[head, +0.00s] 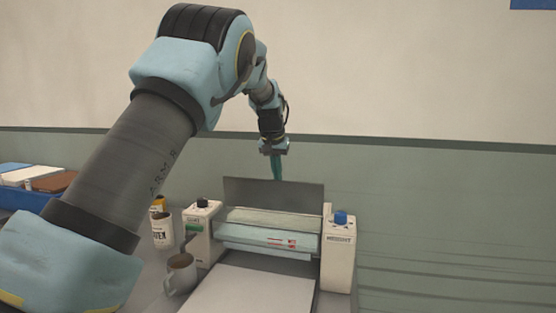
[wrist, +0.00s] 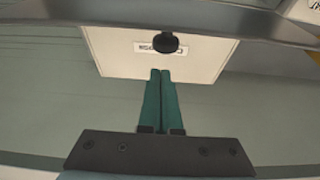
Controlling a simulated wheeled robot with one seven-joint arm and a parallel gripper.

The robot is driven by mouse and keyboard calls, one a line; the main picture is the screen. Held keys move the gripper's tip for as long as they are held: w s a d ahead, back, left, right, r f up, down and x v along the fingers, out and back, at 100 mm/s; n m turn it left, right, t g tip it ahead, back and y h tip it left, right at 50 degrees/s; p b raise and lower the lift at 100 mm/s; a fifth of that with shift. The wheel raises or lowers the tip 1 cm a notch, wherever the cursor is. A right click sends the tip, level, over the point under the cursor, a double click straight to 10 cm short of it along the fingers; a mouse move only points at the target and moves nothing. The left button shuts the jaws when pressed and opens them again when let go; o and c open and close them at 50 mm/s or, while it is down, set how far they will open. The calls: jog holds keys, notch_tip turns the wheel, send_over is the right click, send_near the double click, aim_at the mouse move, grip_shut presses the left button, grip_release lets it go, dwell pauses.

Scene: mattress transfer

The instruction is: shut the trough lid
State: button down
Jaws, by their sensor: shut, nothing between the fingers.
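The trough lid (head: 262,193) is a dark grey panel standing raised at the back of the machine, over the trough (head: 268,217). My gripper (head: 277,178) has teal fingers pointing down at the lid's top edge, right of its middle. I cannot tell whether they touch it or reach behind it. In the wrist view the fingers (wrist: 161,72) lie together with nothing between them. A grey bar (wrist: 60,35) crosses the top of that view; it may be the lid's edge.
Two white end posts flank the trough, the left with a black knob (head: 202,203), the right with a blue knob (head: 341,217). A mug (head: 181,272) and labelled cans (head: 162,229) stand left. A pale flat sheet (head: 250,292) lies in front. A wall (head: 420,80) rises behind.

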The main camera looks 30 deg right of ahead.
aim_at(273, 193)
jog(key=shift+s+a+p, duration=0.3)
jog(key=shift+s+a, duration=0.7)
jog(key=shift+a+b, duration=0.1)
jog(key=shift+b, duration=0.3)
